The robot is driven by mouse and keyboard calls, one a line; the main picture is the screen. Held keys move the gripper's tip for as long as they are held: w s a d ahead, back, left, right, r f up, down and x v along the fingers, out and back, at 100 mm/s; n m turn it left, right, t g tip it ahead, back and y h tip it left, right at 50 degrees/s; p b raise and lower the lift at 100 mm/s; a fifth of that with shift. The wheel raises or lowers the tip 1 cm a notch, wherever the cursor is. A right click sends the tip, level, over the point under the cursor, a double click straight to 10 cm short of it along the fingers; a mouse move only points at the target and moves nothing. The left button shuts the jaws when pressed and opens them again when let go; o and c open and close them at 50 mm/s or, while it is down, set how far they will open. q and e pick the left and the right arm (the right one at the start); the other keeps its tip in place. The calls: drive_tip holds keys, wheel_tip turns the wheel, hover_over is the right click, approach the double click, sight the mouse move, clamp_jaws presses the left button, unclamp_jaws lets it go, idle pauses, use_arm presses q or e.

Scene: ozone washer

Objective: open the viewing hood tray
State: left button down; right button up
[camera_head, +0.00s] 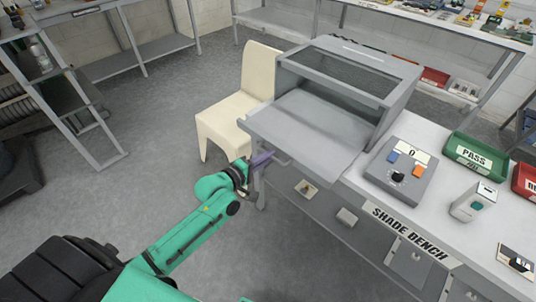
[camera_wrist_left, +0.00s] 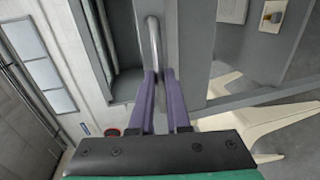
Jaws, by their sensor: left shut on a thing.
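The grey viewing hood (camera_head: 395,90) stands on the bench at the upper middle of the head view. Its flat grey tray (camera_head: 300,137) sticks out of the hood toward the lower left, past the bench edge. My left gripper (camera_head: 262,160), with purple fingers, is at the tray's outer edge. In the left wrist view the fingers (camera_wrist_left: 159,75) are closed around the end of a grey bar handle (camera_wrist_left: 153,38). The handle is mostly hidden by the gripper in the head view. My right gripper is not in view.
A cream chair (camera_head: 232,108) stands close behind the tray and my left gripper. The bench holds a control box (camera_head: 400,170), a green PASS bin (camera_head: 480,158) and a small white box (camera_head: 473,203). The floor left of the bench is open.

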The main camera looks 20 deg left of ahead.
use_arm(q)
drive_tip(key=c, duration=0.9)
unclamp_jaws()
drive_tip(key=v, duration=1.4)
drive_tip(key=shift+s+a, duration=0.1)
drive_tip(key=shift+s, duration=0.1)
